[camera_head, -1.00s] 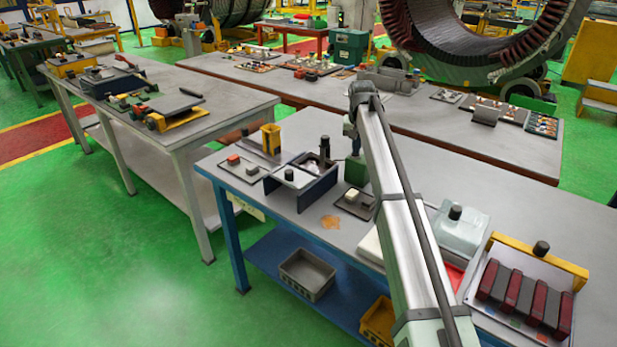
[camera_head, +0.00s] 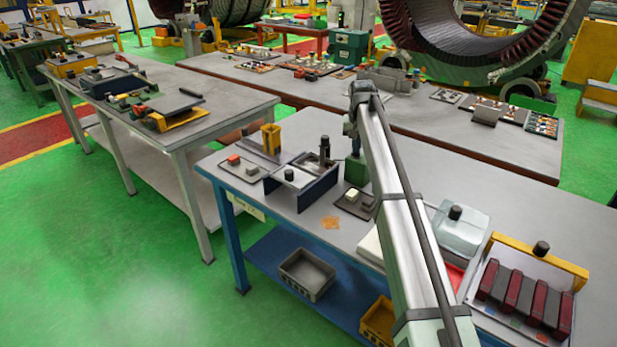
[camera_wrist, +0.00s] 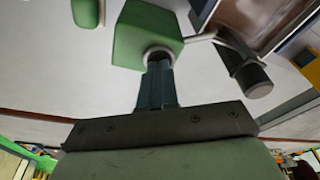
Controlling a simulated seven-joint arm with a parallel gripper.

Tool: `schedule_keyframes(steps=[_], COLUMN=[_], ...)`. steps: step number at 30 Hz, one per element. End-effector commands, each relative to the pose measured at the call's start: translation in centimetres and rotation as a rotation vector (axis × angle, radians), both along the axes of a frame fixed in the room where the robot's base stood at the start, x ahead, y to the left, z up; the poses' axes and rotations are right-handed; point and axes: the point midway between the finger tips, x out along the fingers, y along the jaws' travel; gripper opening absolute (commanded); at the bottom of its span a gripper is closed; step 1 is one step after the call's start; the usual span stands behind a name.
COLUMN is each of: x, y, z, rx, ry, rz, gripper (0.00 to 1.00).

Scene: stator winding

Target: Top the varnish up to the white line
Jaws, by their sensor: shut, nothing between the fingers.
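My gripper (camera_wrist: 158,80) is shut and empty, pointing at a green block (camera_wrist: 148,33) with a pale ring in its face. The fingertips are at the ring; I cannot tell whether they press on it. A thin pale pipe runs from the block toward a tray (camera_wrist: 212,10) with a brownish inside. In the head view the green block (camera_head: 356,172) stands on the blue bench beside the dark blue tray (camera_head: 318,190), and my arm partly hides the gripper. I cannot make out the varnish level or a white line.
A dark upright cylinder (camera_head: 324,147) stands by the tray; it also shows in the wrist view (camera_wrist: 250,75). A yellow holder (camera_head: 271,138) is to the left, and a small dark tray (camera_head: 352,204) lies in front. A rack of dark and red bars (camera_head: 525,297) is at right.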

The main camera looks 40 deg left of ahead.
Motion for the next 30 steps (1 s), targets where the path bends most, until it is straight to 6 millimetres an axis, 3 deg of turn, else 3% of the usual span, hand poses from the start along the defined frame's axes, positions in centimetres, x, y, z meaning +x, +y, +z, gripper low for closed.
schedule_keyframes(steps=[30], x=[0.0], y=[0.0], z=[6.2], rx=[0.0], ry=[0.0], rz=[0.0], gripper=[0.0])
